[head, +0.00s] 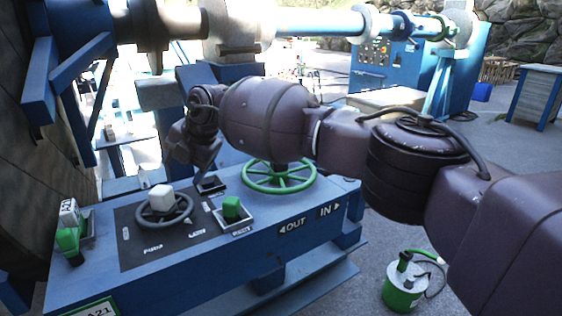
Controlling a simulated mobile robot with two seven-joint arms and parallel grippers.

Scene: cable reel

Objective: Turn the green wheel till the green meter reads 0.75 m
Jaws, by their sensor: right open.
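The green wheel (279,178) lies flat on the blue console, towards its right end, with my right arm crossing above and partly covering it. My right gripper (205,172) is open and empty. It is to the left of the green wheel in the picture, above the console, and looks apart from the wheel. I cannot make out a green meter reading; a small dark box (212,185) sits below the gripper, its face too small to read. My left gripper is not in view.
A grey wheel with a white block (162,202) sits on the dark panel, with a green block (232,208) to its right. OUT and IN arrows (310,217) mark the console front. A green and white canister (404,287) stands on the floor at right.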

